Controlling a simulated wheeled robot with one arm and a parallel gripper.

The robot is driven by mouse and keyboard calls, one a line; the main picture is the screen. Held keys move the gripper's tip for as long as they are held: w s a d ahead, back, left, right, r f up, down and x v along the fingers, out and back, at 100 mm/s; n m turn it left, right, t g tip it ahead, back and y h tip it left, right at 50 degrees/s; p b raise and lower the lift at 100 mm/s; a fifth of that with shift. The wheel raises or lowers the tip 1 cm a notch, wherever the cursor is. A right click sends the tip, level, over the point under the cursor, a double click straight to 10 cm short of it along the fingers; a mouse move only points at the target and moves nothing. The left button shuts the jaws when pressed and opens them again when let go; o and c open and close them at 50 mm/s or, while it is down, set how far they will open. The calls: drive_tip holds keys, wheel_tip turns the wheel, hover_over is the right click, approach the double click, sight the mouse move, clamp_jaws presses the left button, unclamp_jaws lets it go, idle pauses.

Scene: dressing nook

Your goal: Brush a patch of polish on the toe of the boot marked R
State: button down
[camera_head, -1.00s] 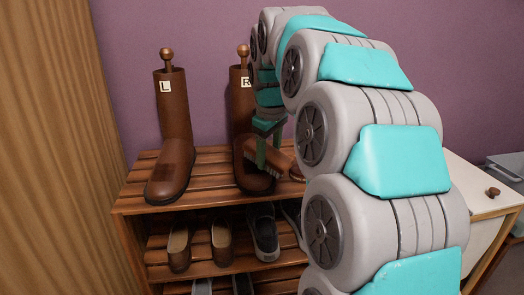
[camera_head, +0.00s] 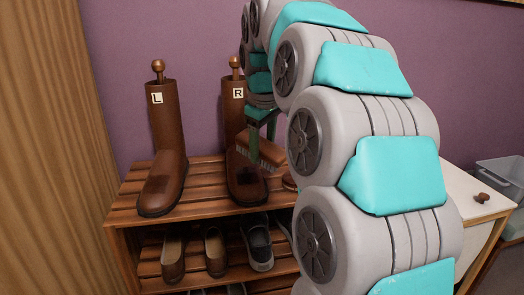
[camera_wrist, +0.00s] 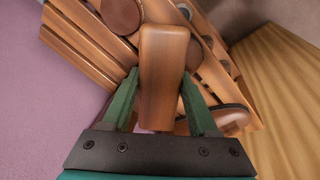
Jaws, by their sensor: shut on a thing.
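The brown boot marked R (camera_head: 234,122) stands upright on the shelf top, with a dark patch on its toe. The similar boot marked L (camera_head: 168,130) stands to its left; its foot also shows a darker area. My gripper (camera_head: 262,134) is shut on a wooden brush (camera_head: 270,152), bristles showing, just above and right of boot R's toe, apparently apart from it. In the wrist view, the brush's wooden back (camera_wrist: 163,70) lies between the green fingers of my gripper (camera_wrist: 162,92). My arm covers the shelf's right part.
The slatted wooden rack (camera_head: 205,170) holds several shoes (camera_head: 215,252) below. A small round reddish-brown thing (camera_head: 290,182) sits right of boot R, partly hidden by my arm. A white cabinet (camera_head: 478,185) and a clear bin (camera_head: 500,170) stand at right. A wooden panel (camera_head: 45,150) borders the left.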

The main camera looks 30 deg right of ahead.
drive_tip(key=shift+s+r, duration=0.1)
drive_tip(key=shift+r, duration=0.1)
drive_tip(key=shift+v, duration=1.4)
drive_tip(key=shift+s, duration=0.1)
